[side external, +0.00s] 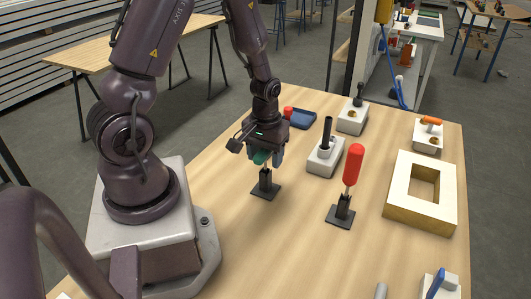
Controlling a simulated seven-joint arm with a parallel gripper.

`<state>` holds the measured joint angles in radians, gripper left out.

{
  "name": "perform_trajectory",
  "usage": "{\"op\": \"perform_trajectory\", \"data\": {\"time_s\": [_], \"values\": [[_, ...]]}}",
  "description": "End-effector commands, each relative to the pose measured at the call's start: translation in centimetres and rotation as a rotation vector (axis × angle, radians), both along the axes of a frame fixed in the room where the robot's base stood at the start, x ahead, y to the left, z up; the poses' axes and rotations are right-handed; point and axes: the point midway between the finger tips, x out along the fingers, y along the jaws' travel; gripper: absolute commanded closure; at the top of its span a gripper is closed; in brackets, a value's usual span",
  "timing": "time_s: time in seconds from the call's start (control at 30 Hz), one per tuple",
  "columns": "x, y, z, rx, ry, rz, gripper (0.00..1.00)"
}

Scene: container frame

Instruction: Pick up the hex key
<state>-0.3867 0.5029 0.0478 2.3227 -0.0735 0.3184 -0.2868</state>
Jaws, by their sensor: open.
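A tool with a teal handle (260,157) stands upright in a small black holder (265,188) on the table. It may be the hex key, but its shape is mostly covered and I cannot tell for sure. A thin shaft shows between the handle and the holder. My gripper (264,159) points down over this tool, with its fingers open on either side of the handle. I cannot tell whether a finger touches it. The upper part of the handle is hidden by my gripper.
A red-handled tool (353,165) stands in a black holder to the right. A block with a black peg (325,162), another such block (352,118) and a blue tray (302,119) stand behind. A wooden frame (449,208) lies at right. The front middle of the table is clear.

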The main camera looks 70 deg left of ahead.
Motion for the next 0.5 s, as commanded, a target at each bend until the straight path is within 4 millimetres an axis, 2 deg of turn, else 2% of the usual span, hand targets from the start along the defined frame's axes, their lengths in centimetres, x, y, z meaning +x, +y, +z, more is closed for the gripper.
{"op": "perform_trajectory", "data": {"time_s": [0.2, 0.27, 0.43, 0.47, 0.5], "values": [[0.04, 0.0, -0.08, 0.001, -0.002, 0.0, 0.45], [0.04, 0.01, -0.07, 0.0, -0.001, 0.0, 0.56], [0.03, 0.0, -0.05, 0.0, -0.001, 0.0, 0.95], [0.03, 0.0, -0.05, 0.0, -0.001, 0.0, 1.0], [0.03, 0.0, -0.05, 0.0, -0.001, 0.0, 1.0]]}}
